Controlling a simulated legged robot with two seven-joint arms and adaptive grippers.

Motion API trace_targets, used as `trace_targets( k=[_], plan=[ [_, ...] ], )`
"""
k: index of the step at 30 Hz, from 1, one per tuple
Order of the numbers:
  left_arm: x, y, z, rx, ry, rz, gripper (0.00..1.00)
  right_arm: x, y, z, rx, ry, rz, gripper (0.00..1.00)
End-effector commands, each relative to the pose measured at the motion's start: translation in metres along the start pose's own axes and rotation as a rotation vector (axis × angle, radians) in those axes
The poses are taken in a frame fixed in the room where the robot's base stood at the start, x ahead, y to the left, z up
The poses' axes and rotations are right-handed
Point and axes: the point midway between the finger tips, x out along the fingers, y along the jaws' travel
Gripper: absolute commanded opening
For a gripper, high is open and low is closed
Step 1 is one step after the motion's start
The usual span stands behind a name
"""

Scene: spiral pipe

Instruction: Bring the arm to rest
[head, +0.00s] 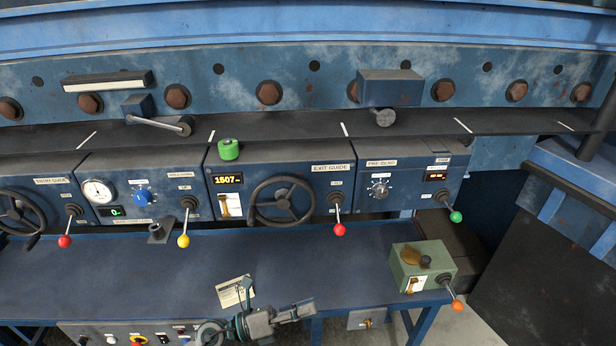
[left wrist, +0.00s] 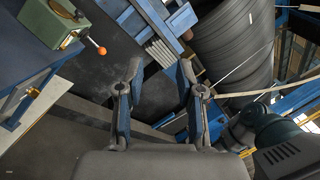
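My left gripper (head: 306,309) is at the bottom centre of the head view, in front of the blue desk's front edge, with its fingers pointing right. In the left wrist view the two fingers of the left gripper (left wrist: 161,85) stand wide apart with nothing between them. Both fingers are clear of the objects around them in that view. Most of the left arm is outside the head view. My right gripper shows in neither view.
The blue desk (head: 130,275) carries a paper tag (head: 235,292) and a green box (head: 422,268) with an orange-knobbed lever (head: 457,305). Control panels with handwheels (head: 282,200) and levers line its back. A large dark coiled pipe (left wrist: 232,45) shows in the left wrist view.

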Motion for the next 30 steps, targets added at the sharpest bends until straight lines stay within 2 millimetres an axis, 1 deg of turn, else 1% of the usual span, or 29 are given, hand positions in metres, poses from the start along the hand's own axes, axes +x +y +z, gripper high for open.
trace_targets(
  k=[1, 2, 3, 4, 5, 6, 8, 9, 11, 12, 14, 15, 16, 17, 18, 20, 21, 23, 24, 26, 27, 29, 30],
  plan=[
    [-0.004, -0.006, 0.016, -0.129, -0.172, -0.038, 0.37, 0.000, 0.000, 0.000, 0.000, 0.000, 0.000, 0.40],
    [-0.011, -0.006, 0.028, -0.213, -0.282, -0.054, 0.37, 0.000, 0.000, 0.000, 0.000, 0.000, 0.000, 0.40],
    [-0.023, -0.002, 0.044, -0.328, -0.429, -0.066, 0.37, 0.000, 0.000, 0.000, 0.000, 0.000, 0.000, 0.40],
    [-0.035, 0.004, 0.053, -0.417, -0.538, -0.067, 0.37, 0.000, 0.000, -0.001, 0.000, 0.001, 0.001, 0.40],
    [-0.049, 0.013, 0.060, -0.505, -0.647, -0.064, 0.37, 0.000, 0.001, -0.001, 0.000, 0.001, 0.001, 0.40],
    [-0.070, 0.028, 0.066, -0.629, -0.789, -0.050, 0.37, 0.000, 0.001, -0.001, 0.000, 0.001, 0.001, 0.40],
    [-0.105, 0.056, 0.063, -0.817, -0.996, -0.012, 0.37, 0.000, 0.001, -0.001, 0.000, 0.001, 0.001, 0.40],
    [-0.130, 0.076, 0.053, -0.943, -1.130, 0.026, 0.37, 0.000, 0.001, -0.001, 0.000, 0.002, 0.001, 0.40],
    [-0.165, 0.104, 0.028, -1.123, -1.312, 0.098, 0.37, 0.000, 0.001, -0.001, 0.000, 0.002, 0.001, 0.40],
    [-0.186, 0.119, 0.006, -1.233, -1.419, 0.152, 0.37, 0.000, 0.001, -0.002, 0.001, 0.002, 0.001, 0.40],
    [-0.213, 0.137, -0.031, -1.385, -1.562, 0.242, 0.37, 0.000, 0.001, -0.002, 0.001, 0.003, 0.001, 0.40],
    [-0.228, 0.145, -0.057, -1.477, -1.643, 0.303, 0.37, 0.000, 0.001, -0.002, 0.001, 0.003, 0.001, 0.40],
    [-0.238, 0.149, -0.075, -1.537, -1.696, 0.349, 0.37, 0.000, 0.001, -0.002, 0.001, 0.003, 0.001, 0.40],
    [-0.246, 0.151, -0.093, -1.593, -1.742, 0.392, 0.37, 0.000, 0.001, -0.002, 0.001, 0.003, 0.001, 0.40],
    [-0.255, 0.152, -0.115, -1.660, -1.796, 0.449, 0.37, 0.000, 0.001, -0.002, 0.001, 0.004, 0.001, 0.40],
    [-0.266, 0.151, -0.146, -1.750, -1.865, 0.530, 0.37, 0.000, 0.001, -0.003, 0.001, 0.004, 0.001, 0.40],
    [-0.272, 0.149, -0.165, -1.802, -1.904, 0.583, 0.37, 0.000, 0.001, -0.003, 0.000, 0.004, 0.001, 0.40],
    [-0.280, 0.145, -0.191, -1.873, -1.954, 0.658, 0.37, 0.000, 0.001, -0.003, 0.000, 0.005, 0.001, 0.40],
    [-0.284, 0.141, -0.207, -1.917, -1.983, 0.707, 0.37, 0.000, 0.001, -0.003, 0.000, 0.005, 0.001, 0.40],
    [-0.289, 0.134, -0.230, -1.977, -2.022, 0.782, 0.37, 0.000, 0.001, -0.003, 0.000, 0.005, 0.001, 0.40],
    [-0.292, 0.128, -0.244, -2.016, -2.043, 0.830, 0.37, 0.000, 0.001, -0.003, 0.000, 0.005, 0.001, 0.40],
    [-0.296, 0.119, -0.265, -2.070, -2.074, 0.904, 0.37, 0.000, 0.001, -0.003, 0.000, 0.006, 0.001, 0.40],
    [-0.298, 0.112, -0.278, -2.106, -2.091, 0.954, 0.37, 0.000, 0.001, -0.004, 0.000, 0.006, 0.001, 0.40]
  ],
)
